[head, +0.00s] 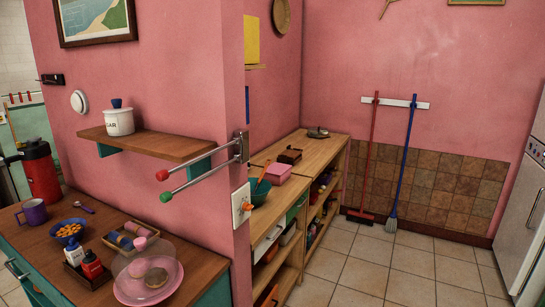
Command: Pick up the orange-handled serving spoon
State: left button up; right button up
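A thin orange-red handle (262,173) sticks up at a tilt from a teal bowl (260,192) on the near end of the wooden shelf unit, just past the pink wall corner. It may be the serving spoon; its lower end is hidden in the bowl, so I cannot tell for sure. A small dark blue spoon (84,208) lies on the sideboard at the left. Neither of my grippers shows in the head view.
A pink box (277,173) stands beside the bowl. A towel rail (205,171) juts from the wall corner. The sideboard (118,211) holds a mug, bottles and a covered cake plate. The tiled floor (395,269) at right is clear; brooms hang behind.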

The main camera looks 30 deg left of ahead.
aim_at(252, 193)
jog(key=i, duration=1.75)
